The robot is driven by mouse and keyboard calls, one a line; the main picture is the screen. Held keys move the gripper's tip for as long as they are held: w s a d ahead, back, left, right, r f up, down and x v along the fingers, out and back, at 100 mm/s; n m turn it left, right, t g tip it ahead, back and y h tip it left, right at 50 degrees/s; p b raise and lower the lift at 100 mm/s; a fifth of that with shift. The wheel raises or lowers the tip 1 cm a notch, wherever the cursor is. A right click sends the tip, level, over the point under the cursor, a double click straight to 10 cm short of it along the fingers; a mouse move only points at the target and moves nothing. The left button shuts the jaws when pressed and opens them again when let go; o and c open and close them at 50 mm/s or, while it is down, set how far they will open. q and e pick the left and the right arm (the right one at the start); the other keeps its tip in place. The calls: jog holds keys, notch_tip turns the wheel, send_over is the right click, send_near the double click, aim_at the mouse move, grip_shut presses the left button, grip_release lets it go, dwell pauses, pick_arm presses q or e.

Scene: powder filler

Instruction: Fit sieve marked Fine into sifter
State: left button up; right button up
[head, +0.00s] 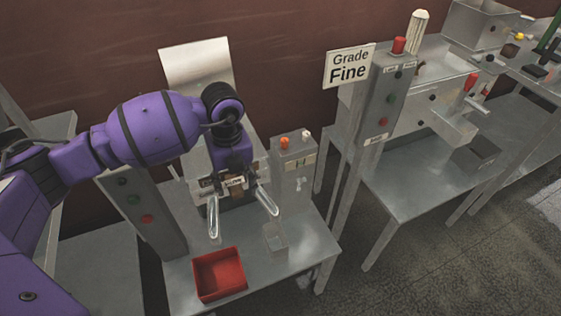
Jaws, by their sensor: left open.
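My left gripper (244,224) reaches in from the left and is open, its two pale fingers pointing down and spread apart. It is over a grey metal table, behind a red tray. Small labelled pieces (235,182) show just behind the fingers, partly hidden by the gripper. Their lettering is too small to read, so I cannot tell which sieve is marked Fine. A grey machine with a pale sloping chute (195,62) stands behind my gripper, mostly covered by my arm. I cannot tell if it is the sifter. A sign (349,66) reads "Grade Fine". My right gripper is not in view.
The red tray (219,275) sits empty at the table's front. A grey box with orange and white knobs (293,157) stands right of my gripper. A control post (381,103) with buttons rises beside a second table (400,208). The right front of the near table is clear.

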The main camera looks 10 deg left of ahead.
pick_arm(q)
notch_tip(320, 180, up, 12)
jog(key=shift+d, duration=0.2)
dwell(0.6)
